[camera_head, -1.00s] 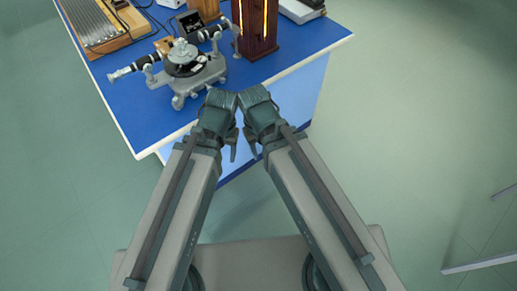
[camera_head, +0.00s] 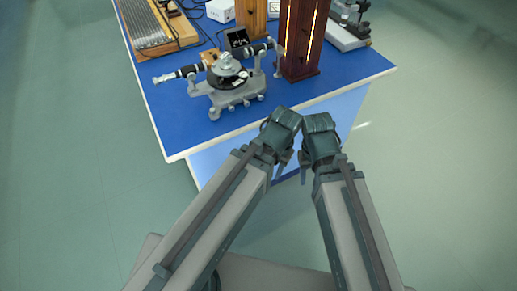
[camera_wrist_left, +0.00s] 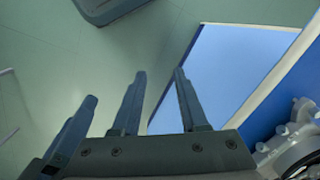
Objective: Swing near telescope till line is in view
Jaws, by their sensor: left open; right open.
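A grey spectrometer (camera_head: 234,98) stands on the blue bench top near its front edge in the head view. It has a round central table (camera_head: 228,72). My left gripper (camera_head: 283,165) and right gripper (camera_head: 304,168) hang close together in front of the bench, apart from the spectrometer, open and empty. The left fingers (camera_wrist_left: 158,72) show in the wrist view, with part of the spectrometer (camera_wrist_left: 290,145) at lower right.
The blue bench (camera_head: 355,72) has a white edge. A dark wooden lamp housing (camera_head: 300,52) with glowing slits stands right of the spectrometer. Behind are a small dark screen (camera_head: 236,39), a ribbed panel (camera_head: 146,25) and a white box (camera_head: 220,11). Green floor is clear on both sides.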

